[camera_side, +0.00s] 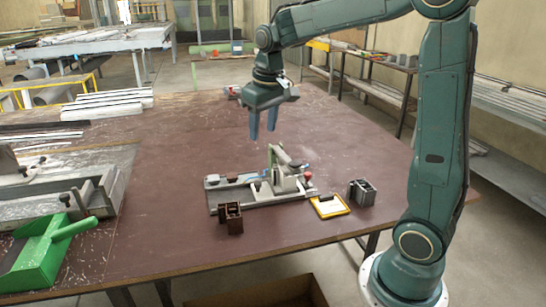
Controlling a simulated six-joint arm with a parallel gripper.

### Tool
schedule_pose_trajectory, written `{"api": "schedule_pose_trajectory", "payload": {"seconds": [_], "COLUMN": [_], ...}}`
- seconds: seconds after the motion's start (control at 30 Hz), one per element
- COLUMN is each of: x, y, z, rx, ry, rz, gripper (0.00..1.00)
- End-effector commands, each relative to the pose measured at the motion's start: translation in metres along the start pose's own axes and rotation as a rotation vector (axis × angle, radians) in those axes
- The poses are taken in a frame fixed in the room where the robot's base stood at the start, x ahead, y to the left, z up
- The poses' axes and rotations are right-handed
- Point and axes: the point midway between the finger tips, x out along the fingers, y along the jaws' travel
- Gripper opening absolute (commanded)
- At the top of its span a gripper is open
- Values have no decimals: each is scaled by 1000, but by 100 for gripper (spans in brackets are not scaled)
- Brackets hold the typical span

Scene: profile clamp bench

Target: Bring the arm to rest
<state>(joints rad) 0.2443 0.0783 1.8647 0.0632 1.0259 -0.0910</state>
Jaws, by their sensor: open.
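My gripper (264,128) hangs from my teal arm above the table, with its two fingers pointing down and apart. It is open and nothing shows between the fingers. It is raised clear of the clamp fixture (240,194), a grey metal base with a toggle clamp (287,165) on it, which stands below and slightly to the right. A dark brown profile piece (231,219) stands at the fixture's front left. A grey profile piece (362,192) stands to its right.
A yellow-framed tray (329,206) lies between the fixture and the grey piece. A green dustpan (40,250) and a metal vise-like device (85,195) occupy the table's left side. White bars (110,103) lie at the back left. The red-brown tabletop (175,170) is bare left of the fixture.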

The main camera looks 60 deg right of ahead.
Motion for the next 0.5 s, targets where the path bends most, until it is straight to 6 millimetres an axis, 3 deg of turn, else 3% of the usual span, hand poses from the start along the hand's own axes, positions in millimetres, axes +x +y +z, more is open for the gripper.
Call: {"api": "schedule_pose_trajectory", "payload": {"seconds": [0.2,0.5], "x": [-28,-49], "y": [-20,-40], "z": [40,99], "rx": [-41,-92], "ry": [68,155], "rz": [-13,-37], "gripper": [45,45]}}
